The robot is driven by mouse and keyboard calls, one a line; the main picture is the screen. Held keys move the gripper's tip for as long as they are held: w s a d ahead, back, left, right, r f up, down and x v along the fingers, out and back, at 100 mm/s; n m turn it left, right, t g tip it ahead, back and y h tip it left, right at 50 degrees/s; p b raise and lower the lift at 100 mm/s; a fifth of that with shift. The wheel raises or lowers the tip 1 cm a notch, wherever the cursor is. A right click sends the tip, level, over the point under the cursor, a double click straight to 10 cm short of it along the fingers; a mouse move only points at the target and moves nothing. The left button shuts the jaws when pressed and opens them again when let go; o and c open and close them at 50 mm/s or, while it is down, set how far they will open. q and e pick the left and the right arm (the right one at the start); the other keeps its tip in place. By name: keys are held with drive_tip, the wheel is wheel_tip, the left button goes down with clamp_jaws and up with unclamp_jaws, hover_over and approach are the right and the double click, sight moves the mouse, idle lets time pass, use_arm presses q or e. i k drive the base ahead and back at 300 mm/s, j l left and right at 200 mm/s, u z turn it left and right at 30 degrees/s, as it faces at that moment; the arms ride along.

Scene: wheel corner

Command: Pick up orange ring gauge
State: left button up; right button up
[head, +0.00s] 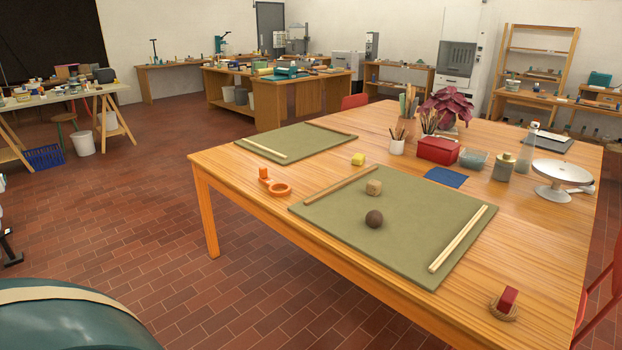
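The orange ring gauge (279,188) lies on the wooden table (240,183) near its left front edge. It has a flat open ring and a raised part at its left end. It sits on bare wood between the two green mats. Neither of my grippers shows in the head view.
Open brick floor (130,215) lies left of the table.

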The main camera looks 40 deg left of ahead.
sight(263, 179)
drive_tip(key=i+j+z, duration=0.1)
drive_tip(key=j+z, duration=0.35)
drive_tip(key=j, duration=0.65)
drive_tip(key=j+z, duration=0.15)
drive_tip(key=j, duration=0.95)
drive_tip(key=k+j+z, duration=0.15)
drive_tip(key=j, duration=0.95)
drive_tip(key=i, duration=0.05)
